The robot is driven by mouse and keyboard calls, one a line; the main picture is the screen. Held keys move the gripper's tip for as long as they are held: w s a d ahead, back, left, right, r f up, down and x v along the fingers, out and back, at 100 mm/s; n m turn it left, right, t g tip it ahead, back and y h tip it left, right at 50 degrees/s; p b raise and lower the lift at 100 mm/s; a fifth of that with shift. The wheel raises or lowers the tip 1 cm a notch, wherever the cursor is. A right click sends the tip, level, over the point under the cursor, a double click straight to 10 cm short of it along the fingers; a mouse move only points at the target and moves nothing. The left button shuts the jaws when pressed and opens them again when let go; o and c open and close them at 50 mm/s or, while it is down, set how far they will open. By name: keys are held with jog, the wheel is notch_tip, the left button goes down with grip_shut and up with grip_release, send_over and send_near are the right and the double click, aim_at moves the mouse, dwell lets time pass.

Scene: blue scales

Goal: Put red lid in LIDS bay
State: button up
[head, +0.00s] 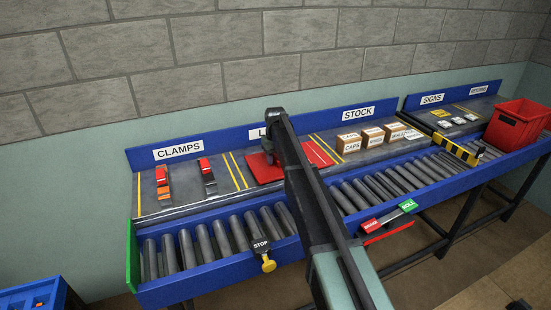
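Flat red lid pieces (262,170) lie in the bay under a mostly covered sign (257,133), of which an L shows. More flat red (318,153) shows right of my arm; I cannot tell whether it is one lid or two. My arm crosses in front of this bay and hides its middle. My gripper (269,155) seems to be at the dark arm end over the left red piece. Its fingers are too small and dark to tell open from shut, or whether they touch the lid.
Red and orange clamps (162,180) lie in the CLAMPS bay at left. Small boxes (372,137) stand in the STOCK bay. A red bin (517,124) stands at far right. Rollers (222,235) run along the front, with a STOP knob (268,264) and a green ROLL tag (408,205).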

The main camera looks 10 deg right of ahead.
jog(key=shift+r, duration=0.1)
notch_tip(320, 180, up, 12)
jog(key=r+p, duration=0.1)
jog(key=p, duration=1.2)
jog(key=s+n, duration=3.3)
jog(key=s, duration=1)
jog(key=shift+a+f+n+b, duration=0.3)
jog(key=shift+a+f, duration=0.05)
jog(key=shift+f, duration=0.1)
